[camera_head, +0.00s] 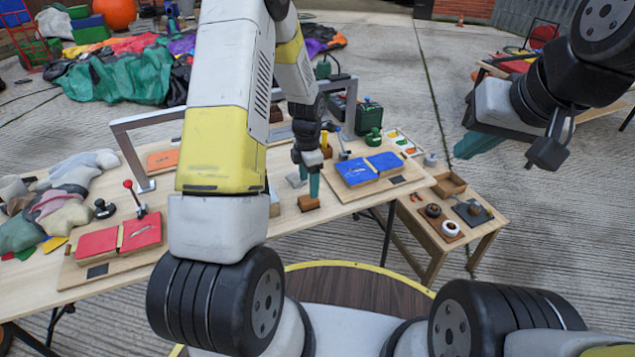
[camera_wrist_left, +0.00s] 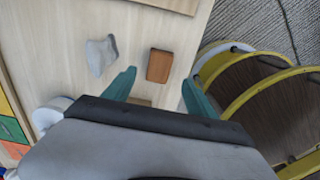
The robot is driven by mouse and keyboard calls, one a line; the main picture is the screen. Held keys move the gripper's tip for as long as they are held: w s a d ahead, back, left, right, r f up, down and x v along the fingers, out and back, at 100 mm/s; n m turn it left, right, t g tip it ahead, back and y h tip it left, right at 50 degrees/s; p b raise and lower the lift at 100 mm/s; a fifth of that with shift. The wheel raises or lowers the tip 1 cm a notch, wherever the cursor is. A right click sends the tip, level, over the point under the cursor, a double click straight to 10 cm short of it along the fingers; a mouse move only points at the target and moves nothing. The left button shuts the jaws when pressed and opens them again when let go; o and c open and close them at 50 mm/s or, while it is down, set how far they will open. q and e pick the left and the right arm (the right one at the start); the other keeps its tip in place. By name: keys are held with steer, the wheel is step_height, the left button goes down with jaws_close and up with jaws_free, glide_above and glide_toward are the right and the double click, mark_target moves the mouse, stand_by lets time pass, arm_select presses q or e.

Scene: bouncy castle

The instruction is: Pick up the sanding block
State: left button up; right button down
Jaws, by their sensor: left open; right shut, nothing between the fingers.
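A small reddish-brown block, which looks like the sanding block (camera_head: 309,203), lies on the wooden table near its front edge. My left gripper (camera_head: 309,184) points down just above it, with teal fingers. In the left wrist view the block (camera_wrist_left: 159,66) lies between and slightly beyond the spread fingertips of the left gripper (camera_wrist_left: 159,82), with nothing held. I cannot tell the exact height gap. My right gripper (camera_head: 480,145) is raised at the right, away from the table, shut and empty, partly hidden by its arm.
A grey lump (camera_head: 296,180) lies beside the block, also in the wrist view (camera_wrist_left: 101,56). A board with blue pads (camera_head: 370,169) stands to the right, one with red pads (camera_head: 118,240) to the left. A lower side table (camera_head: 425,225) holds small items.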

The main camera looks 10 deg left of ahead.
mark_target(309, 199)
arm_select(q)
step_height(309, 199, down, 8)
steer(key=shift+a+r, duration=0.1)
steer(key=shift+r, duration=0.15)
jaws_close()
stand_by(0.3)
